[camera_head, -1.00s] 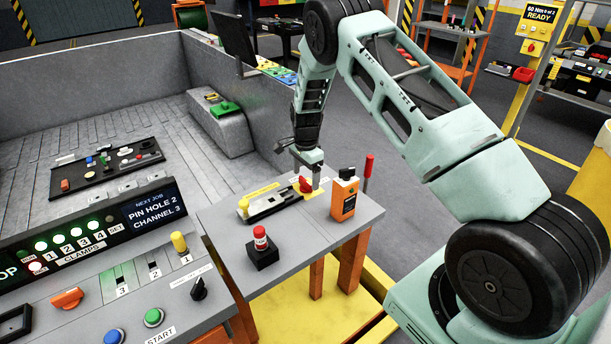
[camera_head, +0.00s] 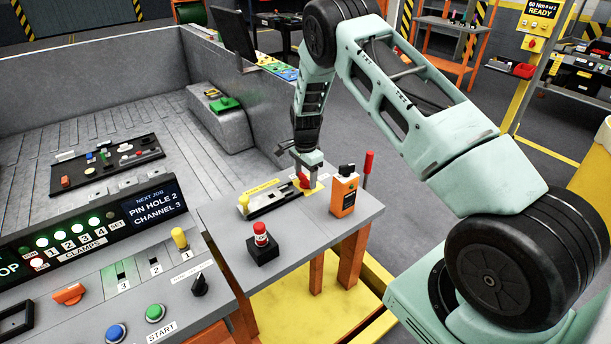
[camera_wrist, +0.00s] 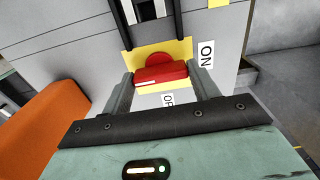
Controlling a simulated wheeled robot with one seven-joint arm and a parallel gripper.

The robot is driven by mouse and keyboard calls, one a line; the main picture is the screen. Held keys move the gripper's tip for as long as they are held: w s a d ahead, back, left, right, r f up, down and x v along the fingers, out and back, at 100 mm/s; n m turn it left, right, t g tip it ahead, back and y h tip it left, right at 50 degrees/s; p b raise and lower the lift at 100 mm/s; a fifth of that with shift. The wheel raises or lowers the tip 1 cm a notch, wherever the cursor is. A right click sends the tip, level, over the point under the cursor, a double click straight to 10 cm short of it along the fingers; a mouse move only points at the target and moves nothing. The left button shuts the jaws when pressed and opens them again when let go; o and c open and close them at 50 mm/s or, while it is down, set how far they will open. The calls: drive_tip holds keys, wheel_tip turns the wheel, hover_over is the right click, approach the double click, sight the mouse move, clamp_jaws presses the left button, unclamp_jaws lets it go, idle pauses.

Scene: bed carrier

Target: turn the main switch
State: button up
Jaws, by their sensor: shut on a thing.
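The main switch (camera_wrist: 160,76) is a red rotary handle on a yellow plate (camera_wrist: 187,49). An "ON" label (camera_wrist: 207,54) stands to its right in the wrist view, and a partly hidden label starting with "O" (camera_wrist: 168,100) lies below it. My gripper (camera_wrist: 160,84) is shut on the red handle, one finger at each end of it.
An orange box with a black knob (camera_head: 344,192) stands close to the right of my gripper, with a red lever (camera_head: 368,163) behind it. A red button on a black block (camera_head: 261,240) stands nearer. A yellow-knobbed slider (camera_head: 244,202) lies left of the switch.

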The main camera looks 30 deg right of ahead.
drive_tip(key=n+b, duration=0.3)
drive_tip(key=n, duration=0.1)
drive_tip(key=shift+f, duration=0.15)
drive_tip(key=n+b, duration=0.2)
drive_tip(key=n, duration=0.2)
drive_tip(key=shift+n, duration=0.3)
drive_tip(key=n+b, duration=0.1)
drive_tip(key=n, duration=0.3)
drive_tip(key=shift+n+b, duration=0.3)
drive_tip(key=shift+r+n+b, duration=0.2)
drive_tip(key=shift+n+b, duration=0.2)
drive_tip(key=shift+n, duration=1.8)
drive_tip(key=o, duration=1)
